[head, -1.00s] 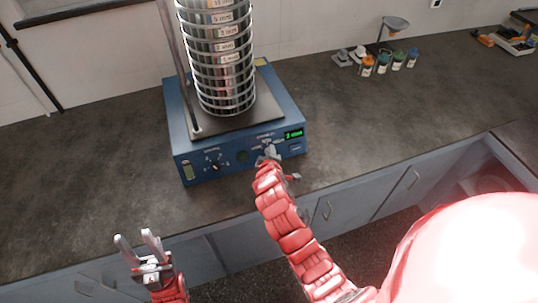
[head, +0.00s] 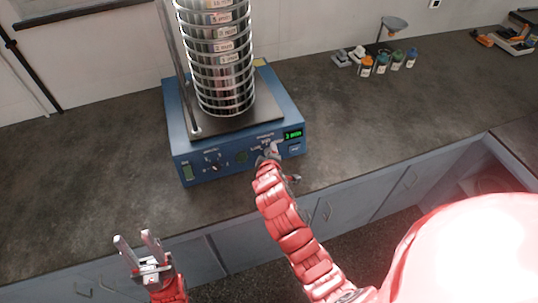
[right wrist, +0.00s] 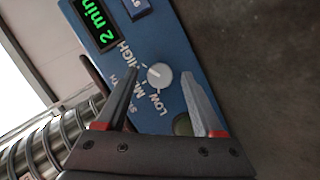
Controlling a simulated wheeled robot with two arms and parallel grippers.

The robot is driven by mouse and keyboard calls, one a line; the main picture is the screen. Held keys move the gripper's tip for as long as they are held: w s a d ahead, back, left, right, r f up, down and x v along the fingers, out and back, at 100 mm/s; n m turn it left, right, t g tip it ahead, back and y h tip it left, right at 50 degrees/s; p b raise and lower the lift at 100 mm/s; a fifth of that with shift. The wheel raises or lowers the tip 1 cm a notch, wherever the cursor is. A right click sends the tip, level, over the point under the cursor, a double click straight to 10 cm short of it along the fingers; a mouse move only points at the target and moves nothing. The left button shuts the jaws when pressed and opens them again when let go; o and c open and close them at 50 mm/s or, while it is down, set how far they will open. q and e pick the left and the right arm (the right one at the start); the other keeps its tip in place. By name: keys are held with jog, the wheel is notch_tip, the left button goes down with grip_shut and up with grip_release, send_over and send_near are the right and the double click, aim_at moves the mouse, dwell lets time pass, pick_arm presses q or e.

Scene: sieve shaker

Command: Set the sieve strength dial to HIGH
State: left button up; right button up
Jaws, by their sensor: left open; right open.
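The blue sieve shaker (head: 238,160) stands on the dark counter with a stack of sieves on top. Its strength dial (right wrist: 160,76) is a round pale knob with LOW, MED and HIGH printed around it. The dial's small mark faces the MED–HIGH side, but I cannot tell exactly which label it meets. My right gripper (right wrist: 160,74) is open, with one finger on each side of the dial and gaps showing. In the head view my right gripper (head: 270,151) covers the dial area. My left gripper (head: 134,237) is open and empty in front of the counter.
A green-lit display (right wrist: 92,20) reading 2 min sits beside the dial. Another knob (head: 212,160) is on the panel's left. Several small bottles (head: 381,66) and a funnel stand (head: 395,24) are at the back right. The counter right of the shaker is clear.

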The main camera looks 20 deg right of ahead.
jog(key=p+v, duration=0.5)
jog(key=v, duration=1.2)
jog(key=shift+s, duration=0.25)
